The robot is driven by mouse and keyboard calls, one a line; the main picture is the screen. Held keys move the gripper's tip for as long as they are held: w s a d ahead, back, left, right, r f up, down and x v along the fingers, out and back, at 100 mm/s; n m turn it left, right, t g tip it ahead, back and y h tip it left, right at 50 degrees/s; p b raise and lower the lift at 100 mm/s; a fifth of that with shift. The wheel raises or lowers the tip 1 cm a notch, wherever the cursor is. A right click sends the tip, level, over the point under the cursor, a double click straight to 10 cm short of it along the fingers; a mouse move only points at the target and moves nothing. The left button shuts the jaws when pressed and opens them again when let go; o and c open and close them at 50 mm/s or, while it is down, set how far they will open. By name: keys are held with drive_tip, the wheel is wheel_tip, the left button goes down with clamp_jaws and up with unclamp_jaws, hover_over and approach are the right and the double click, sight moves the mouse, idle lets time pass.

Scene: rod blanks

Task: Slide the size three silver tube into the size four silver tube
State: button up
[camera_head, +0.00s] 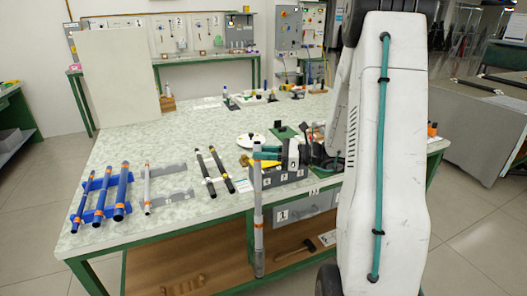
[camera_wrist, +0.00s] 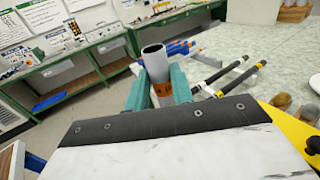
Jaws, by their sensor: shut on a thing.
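My gripper (camera_head: 259,158) has teal fingers and is shut on a silver tube (camera_head: 258,185), held upright in front of the table's front edge. In the wrist view the silver tube (camera_wrist: 155,58) shows an open, hollow top and an orange band between the fingers (camera_wrist: 160,88). Its lower part looks a little wider, with another orange band; I cannot tell surely whether this is a second tube around the first. The lower end hangs below the tabletop. A thinner silver tube (camera_head: 147,189) with an orange band lies in grey brackets on the table. Size marks are not readable.
Blue tubes (camera_head: 122,192) lie at the left of the table (camera_head: 120,153), black tubes (camera_head: 221,170) in the middle. The grey brackets (camera_head: 168,170) have bare room beside the thin tube. A grey drawer unit (camera_head: 300,207) and a hammer (camera_head: 296,250) are near the held tube.

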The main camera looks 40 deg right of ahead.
wheel_tip(320, 180, down, 10)
idle(3.6)
drive_tip(key=o, duration=0.9)
drive_tip(key=shift+f, duration=0.15)
drive_tip(key=shift+c, duration=0.2)
drive_tip(key=v, duration=0.7)
drive_tip(key=shift+s+d, duration=0.25)
drive_tip(key=shift+s, duration=0.05)
